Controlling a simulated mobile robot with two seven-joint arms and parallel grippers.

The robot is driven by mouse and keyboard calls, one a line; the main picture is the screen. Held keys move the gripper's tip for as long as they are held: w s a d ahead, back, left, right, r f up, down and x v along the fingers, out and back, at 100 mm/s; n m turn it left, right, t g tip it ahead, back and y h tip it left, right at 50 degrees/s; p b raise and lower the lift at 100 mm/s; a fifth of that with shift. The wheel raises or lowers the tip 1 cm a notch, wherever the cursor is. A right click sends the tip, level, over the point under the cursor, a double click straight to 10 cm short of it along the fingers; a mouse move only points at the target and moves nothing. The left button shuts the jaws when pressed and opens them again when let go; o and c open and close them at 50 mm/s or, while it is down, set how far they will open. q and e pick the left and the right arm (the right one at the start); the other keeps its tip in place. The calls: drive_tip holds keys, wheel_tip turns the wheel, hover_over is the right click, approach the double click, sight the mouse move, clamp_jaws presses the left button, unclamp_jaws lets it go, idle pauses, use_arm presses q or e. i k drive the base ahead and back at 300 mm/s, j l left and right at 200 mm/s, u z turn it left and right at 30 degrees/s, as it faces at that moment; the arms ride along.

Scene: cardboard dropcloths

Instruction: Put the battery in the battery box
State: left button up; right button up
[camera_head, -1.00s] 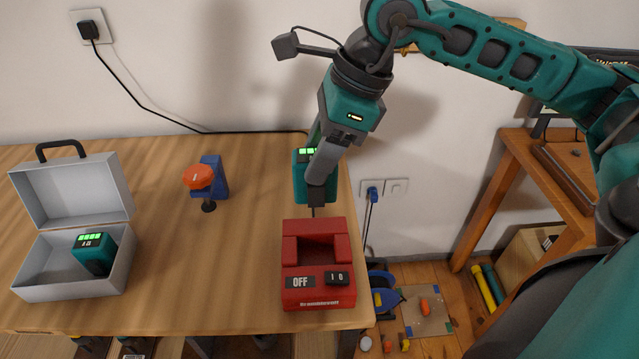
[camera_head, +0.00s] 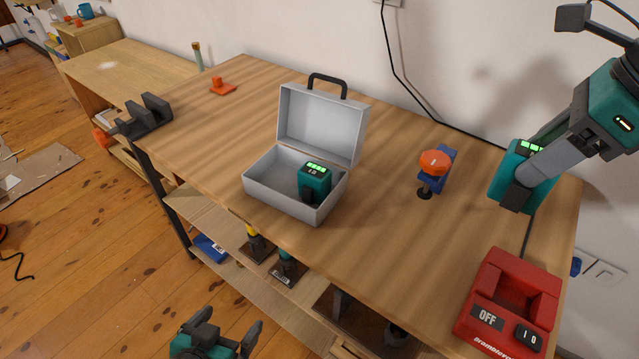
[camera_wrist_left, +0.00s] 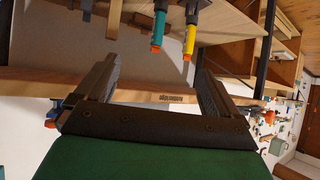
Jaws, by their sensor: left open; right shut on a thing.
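The battery box, a grey metal case (camera_head: 262,193) with its lid open, stands on the workbench in the middle of the head view. One teal battery (camera_head: 314,180) with green lights stands upright inside it. My right gripper (camera_head: 519,192) is shut on another teal battery (camera_head: 506,173) with green lights, held above the bench at the right. A red charger (camera_head: 512,290) marked OFF stands below and in front of it, its bay empty. My left gripper (camera_head: 228,330) is open and empty, low in front of the bench; its fingers also show in the left wrist view (camera_wrist_left: 157,75).
A blue clamp with an orange knob (camera_head: 435,162) stands between the case and the held battery. A black cable runs along the wall. An orange piece (camera_head: 222,87) and a dark holder (camera_head: 146,115) sit at the bench's left end.

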sight(278, 185)
drive_tip(key=i+j+u, duration=0.15)
drive_tip(key=j, duration=0.25)
drive_tip(key=i+j+u, duration=0.15)
drive_tip(key=j, duration=0.25)
drive_tip(key=i+j+u, duration=0.2)
drive_tip(key=i+j, duration=0.05)
drive_tip(key=j, duration=0.1)
